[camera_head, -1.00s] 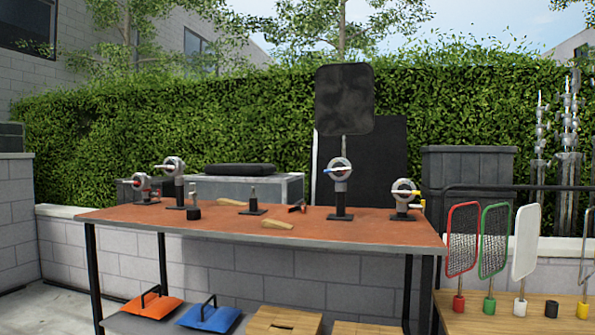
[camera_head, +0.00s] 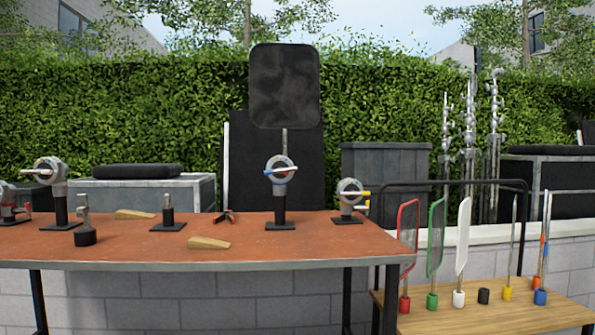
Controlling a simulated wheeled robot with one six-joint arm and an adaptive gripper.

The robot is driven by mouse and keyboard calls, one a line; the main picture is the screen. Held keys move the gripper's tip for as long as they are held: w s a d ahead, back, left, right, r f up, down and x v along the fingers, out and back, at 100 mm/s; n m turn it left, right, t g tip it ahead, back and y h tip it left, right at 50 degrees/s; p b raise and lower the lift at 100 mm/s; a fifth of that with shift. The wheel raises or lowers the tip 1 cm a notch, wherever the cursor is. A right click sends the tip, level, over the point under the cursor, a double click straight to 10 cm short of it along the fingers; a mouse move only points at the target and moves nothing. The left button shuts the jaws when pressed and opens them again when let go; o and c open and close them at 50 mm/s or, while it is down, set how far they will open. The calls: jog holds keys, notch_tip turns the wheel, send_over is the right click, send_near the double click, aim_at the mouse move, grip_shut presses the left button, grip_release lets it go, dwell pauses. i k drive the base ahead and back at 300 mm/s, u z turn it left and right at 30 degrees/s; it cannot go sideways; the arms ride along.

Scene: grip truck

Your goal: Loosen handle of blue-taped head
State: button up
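The blue-taped head (camera_head: 279,178) is a grey round clamp head on a dark post with a flat black base. It stands upright near the right part of the table. A pale handle (camera_head: 286,169) crosses its front, with blue at its left end. A large dark panel (camera_head: 285,88) stands on a thin rod directly above or behind the head; I cannot tell whether they join. My gripper is not in view.
The orange-brown table (camera_head: 130,245) also bears a yellow-handled head (camera_head: 351,193), a grey head (camera_head: 50,178) at left, wooden wedges (camera_head: 209,243) and pliers (camera_head: 224,216). At right, a wooden bench (camera_head: 460,318) holds coloured paddles and rods.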

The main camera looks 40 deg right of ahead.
aim_at(280, 170)
jog(key=z, duration=0.85)
jog(key=i, duration=0.8)
jog(key=z, duration=0.9)
